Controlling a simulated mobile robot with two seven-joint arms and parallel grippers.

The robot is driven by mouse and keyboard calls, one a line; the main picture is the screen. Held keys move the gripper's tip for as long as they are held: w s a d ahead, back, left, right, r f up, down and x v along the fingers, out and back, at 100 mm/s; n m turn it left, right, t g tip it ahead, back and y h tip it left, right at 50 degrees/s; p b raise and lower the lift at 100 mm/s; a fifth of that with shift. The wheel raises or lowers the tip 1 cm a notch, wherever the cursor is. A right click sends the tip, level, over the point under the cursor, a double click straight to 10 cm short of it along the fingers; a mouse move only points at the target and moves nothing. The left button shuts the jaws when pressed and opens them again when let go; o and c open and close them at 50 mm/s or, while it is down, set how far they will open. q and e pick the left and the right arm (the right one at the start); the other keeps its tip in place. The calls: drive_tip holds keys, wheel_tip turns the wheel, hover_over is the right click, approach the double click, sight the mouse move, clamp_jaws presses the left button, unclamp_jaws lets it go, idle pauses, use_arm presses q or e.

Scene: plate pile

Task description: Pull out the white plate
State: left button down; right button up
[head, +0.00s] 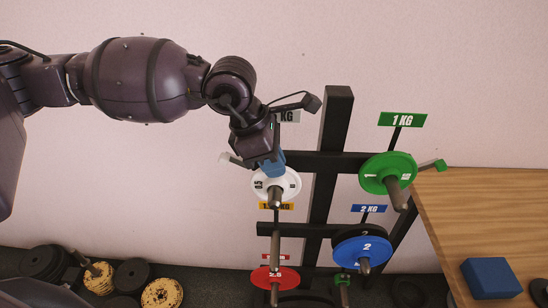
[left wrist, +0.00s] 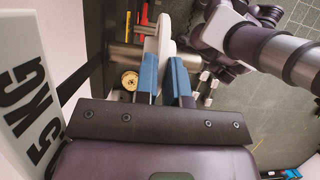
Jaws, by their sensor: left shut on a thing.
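The white plate (head: 289,187) is on an upper-left peg of the dark rack in the head view, with the grey peg end (head: 276,198) sticking out in front of it. My left gripper (head: 271,166) reaches it from above, and its blue fingers are shut on the plate's upper rim. In the left wrist view the white plate (left wrist: 166,32) shows edge-on between the blue fingertips (left wrist: 164,62) of my left gripper. My right gripper is not in view.
A green plate (head: 377,174) hangs to the right, a blue plate (head: 350,254) and a red plate (head: 262,277) lower down. The dark rack upright (head: 333,120) stands just right of the gripper. A wooden table (head: 470,215) is at right. Loose weights (head: 133,274) lie on the floor.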

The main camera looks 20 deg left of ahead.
use_arm(q)
drive_tip(key=s+d+b, duration=0.1)
drive_tip(key=s+d, duration=0.2)
drive_tip(key=s, duration=0.7)
idle(1.8)
